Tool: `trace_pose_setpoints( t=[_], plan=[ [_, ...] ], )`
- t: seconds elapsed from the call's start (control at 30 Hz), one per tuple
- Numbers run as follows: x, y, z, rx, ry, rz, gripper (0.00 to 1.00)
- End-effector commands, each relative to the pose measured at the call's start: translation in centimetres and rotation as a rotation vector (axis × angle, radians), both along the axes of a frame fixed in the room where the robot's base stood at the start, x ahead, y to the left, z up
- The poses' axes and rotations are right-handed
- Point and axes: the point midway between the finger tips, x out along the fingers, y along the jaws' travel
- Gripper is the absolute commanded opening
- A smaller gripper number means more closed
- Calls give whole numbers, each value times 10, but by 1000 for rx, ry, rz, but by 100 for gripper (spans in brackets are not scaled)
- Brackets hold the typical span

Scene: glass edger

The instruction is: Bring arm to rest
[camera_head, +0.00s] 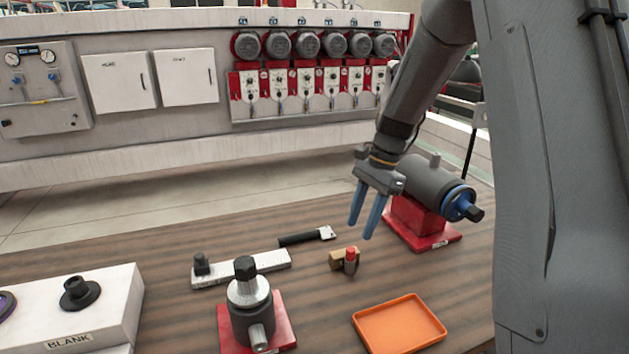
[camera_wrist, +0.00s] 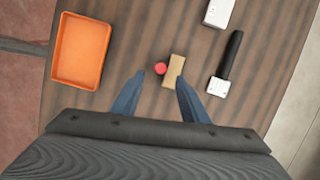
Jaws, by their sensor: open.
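My gripper (camera_head: 369,214) hangs from my arm above the wooden table, its two blue fingers pointing down. The fingers are apart with nothing held between them. In the wrist view my gripper (camera_wrist: 153,98) shows its fingers spread on either side of a small tan block (camera_wrist: 176,70) and a red-topped piece (camera_wrist: 160,68), which lie below and beyond the tips. In the head view the tan block (camera_head: 335,260) and the red-topped piece (camera_head: 350,258) stand close together on the table, apart from the fingers.
An orange tray (camera_head: 440,335) lies at the front right. A grey motor on a red base (camera_head: 425,235) stands right of my gripper. A spindle on a red base (camera_head: 285,325), a flat bar (camera_head: 268,263), a black-handled tool (camera_head: 300,238) and a white BLANK box (camera_head: 120,310) occupy the table.

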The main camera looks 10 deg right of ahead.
Motion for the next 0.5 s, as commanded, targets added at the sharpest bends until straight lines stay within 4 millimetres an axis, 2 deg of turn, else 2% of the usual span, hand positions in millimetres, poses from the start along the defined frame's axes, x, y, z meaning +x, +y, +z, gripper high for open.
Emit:
trace_pose_setpoints(
  t=[0.17,0.5],
  plan=[
    [-30,7,-10,-46,-67,176,40],
    [-135,21,-46,-196,-277,847,40]
  ],
)
